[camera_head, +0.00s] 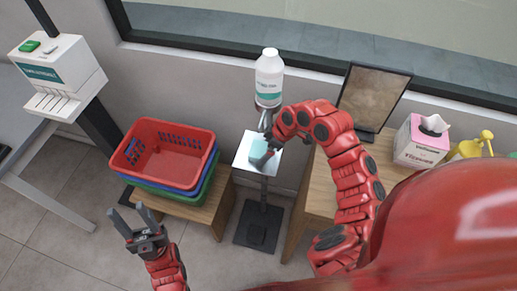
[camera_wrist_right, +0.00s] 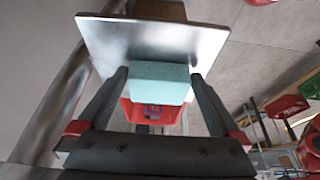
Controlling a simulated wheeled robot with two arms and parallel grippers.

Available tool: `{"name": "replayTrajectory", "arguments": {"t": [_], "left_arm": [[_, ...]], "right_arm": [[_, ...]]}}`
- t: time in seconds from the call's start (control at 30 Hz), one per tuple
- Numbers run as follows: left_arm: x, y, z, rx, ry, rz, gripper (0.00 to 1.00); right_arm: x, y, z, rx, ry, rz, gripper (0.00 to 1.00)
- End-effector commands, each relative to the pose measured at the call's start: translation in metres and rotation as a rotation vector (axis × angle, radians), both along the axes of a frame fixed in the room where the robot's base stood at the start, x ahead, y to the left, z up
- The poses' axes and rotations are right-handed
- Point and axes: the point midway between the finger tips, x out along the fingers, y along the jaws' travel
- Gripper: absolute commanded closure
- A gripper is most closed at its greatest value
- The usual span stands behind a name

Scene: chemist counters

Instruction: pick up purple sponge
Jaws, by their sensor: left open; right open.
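No purple sponge is clear in either view. A teal, sponge-like block (camera_wrist_right: 160,82) lies on a square metal plate (camera_wrist_right: 150,38) in the right wrist view. The same block (camera_head: 257,150) shows small on the stand's plate (camera_head: 243,162) in the head view, partly hidden by my right gripper (camera_head: 267,158). In the wrist view my right gripper (camera_wrist_right: 158,76) is open, with one finger on each side of the block; I cannot tell whether they touch it. My left gripper (camera_head: 130,212) is open and empty, low at the left, in front of the baskets.
Stacked red, blue and green baskets (camera_head: 170,183) stand on a low wooden box left of the stand. A white bottle (camera_head: 269,76) is behind the plate. A wooden counter at right holds a dark framed panel (camera_head: 374,95), a tissue box (camera_head: 421,144) and a yellow bottle (camera_head: 470,147).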

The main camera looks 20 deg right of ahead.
Motion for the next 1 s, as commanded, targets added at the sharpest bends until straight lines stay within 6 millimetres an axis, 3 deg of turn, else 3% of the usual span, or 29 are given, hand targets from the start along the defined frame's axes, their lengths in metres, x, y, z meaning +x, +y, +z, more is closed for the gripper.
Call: {"name": "replayTrajectory", "arguments": {"t": [0.23, 0.6, 0.83, 1.0], "left_arm": [[0.000, 0.000, 0.000, 0.000, 0.000, 0.000, 0.50], [0.000, 0.000, 0.000, 0.000, 0.000, 0.000, 0.50], [0.000, 0.000, 0.002, 0.000, 0.000, 0.000, 0.50], [0.000, 0.000, 0.011, 0.000, 0.000, 0.000, 0.50]], "right_arm": [[0.001, 0.000, -0.002, 0.000, -0.002, 0.000, 0.00], [0.001, 0.000, -0.001, 0.000, -0.002, -0.001, 0.67], [0.001, 0.000, 0.001, 0.000, -0.002, -0.001, 0.68], [0.001, 0.000, 0.015, 0.000, -0.004, -0.002, 0.68]]}}
